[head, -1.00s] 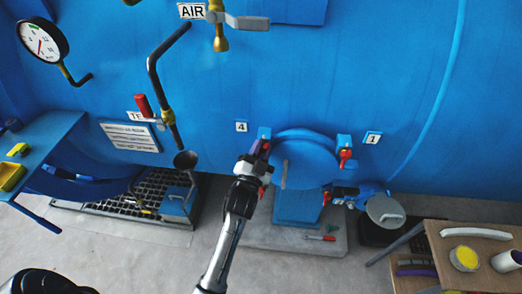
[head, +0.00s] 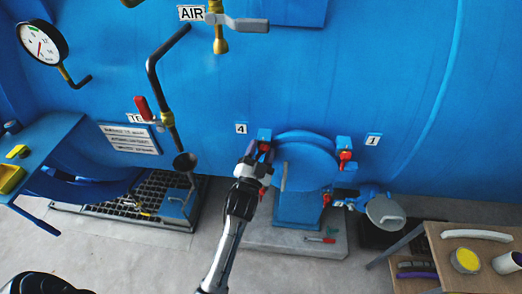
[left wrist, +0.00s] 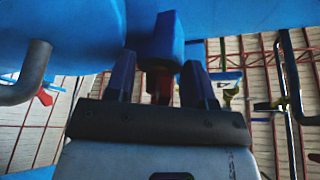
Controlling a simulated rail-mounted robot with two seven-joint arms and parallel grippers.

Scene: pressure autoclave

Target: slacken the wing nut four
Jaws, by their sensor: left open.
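The number 4 label (head: 241,128) is on the blue vessel wall, left of the round blue door (head: 306,166). Beside it is a blue lug (head: 264,134) at the door's upper left. My left gripper (head: 260,152) is just below this lug, with its fingers pointing up at it. In the left wrist view, the red wing nut four (left wrist: 161,84) hangs under the blue lug. The two dark fingers (left wrist: 160,82) stand apart, one on each side of it, with gaps visible. In the head view the gripper mostly hides this nut. My right gripper is not seen.
More red wing nuts sit at the upper right (head: 345,156) and lower right (head: 327,198) of the door. A red-handled tool (head: 320,239) lies on the slab below.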

